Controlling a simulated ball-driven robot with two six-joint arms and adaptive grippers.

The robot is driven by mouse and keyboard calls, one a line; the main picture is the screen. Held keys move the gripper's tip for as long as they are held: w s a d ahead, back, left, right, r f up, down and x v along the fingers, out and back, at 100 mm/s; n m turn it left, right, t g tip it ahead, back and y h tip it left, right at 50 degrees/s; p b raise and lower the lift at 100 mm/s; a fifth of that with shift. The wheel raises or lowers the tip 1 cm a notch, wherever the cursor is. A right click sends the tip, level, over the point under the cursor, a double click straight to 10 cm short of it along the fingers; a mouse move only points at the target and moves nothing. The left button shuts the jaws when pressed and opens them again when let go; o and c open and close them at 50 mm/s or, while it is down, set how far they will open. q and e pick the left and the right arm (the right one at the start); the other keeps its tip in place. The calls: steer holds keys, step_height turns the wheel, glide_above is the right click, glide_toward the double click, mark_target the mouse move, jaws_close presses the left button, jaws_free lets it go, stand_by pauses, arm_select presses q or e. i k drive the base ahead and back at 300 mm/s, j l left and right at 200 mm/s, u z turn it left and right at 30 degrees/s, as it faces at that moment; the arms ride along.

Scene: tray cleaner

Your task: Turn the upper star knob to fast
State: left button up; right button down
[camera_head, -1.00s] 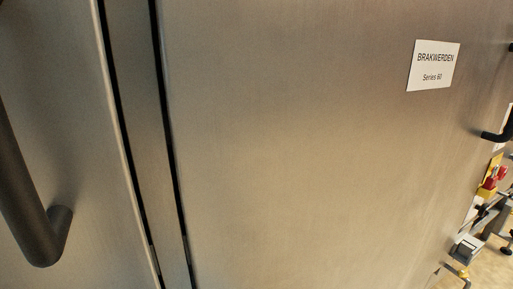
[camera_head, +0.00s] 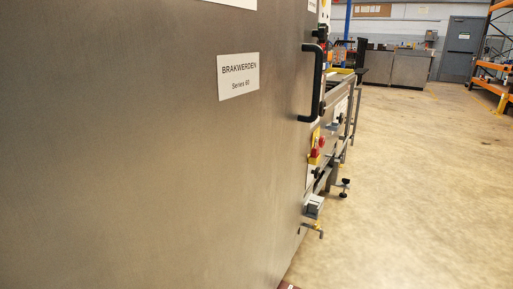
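Neither of my grippers is in view. The tray cleaner's large steel side panel (camera_head: 150,160) fills the left half of the head view, close to me. A small black knob-like part (camera_head: 345,183) sticks out low on the machine's far side, near the conveyor frame. It is too small to tell whether it is a star knob or what setting it has. No speed marking can be read.
A black door handle (camera_head: 312,85), a red stop button on yellow (camera_head: 317,148) and a grey foot-like bracket (camera_head: 314,206) stick out along the panel's right edge. Open floor (camera_head: 430,190) lies to the right. Orange racking (camera_head: 496,70) and a grey door (camera_head: 461,48) stand far back.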

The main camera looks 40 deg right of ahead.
mark_target(322, 34)
steer(key=l+z, duration=0.3)
steer(key=z, duration=0.15)
steer(key=l+z, duration=0.4)
steer(key=i+l+z, duration=0.15)
steer(key=z, duration=0.3)
steer(key=l, duration=0.05)
